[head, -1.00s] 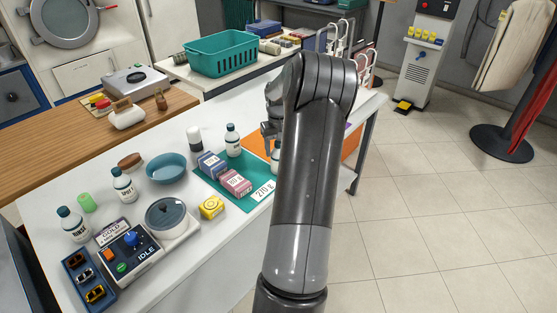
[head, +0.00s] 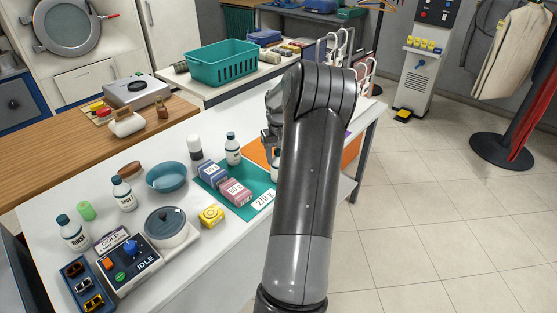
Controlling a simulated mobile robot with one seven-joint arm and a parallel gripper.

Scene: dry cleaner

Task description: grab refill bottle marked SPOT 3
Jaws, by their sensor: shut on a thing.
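My gripper (head: 272,147) is at the right part of the white counter, mostly hidden behind my own arm. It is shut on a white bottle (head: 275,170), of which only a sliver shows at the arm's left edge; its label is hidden. I cannot tell whether it touches the counter. A bottle with a small label (head: 124,195) and a bottle that seems marked RINSE (head: 73,234) stand at the left; I cannot clearly read a SPOT 3 label.
On the white counter (head: 215,262) are a blue bowl (head: 166,182), a scale-like device (head: 130,260), small boxes (head: 236,191), a yellow box (head: 211,214) and a white cylinder (head: 195,147). A teal basket (head: 222,68) is behind.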

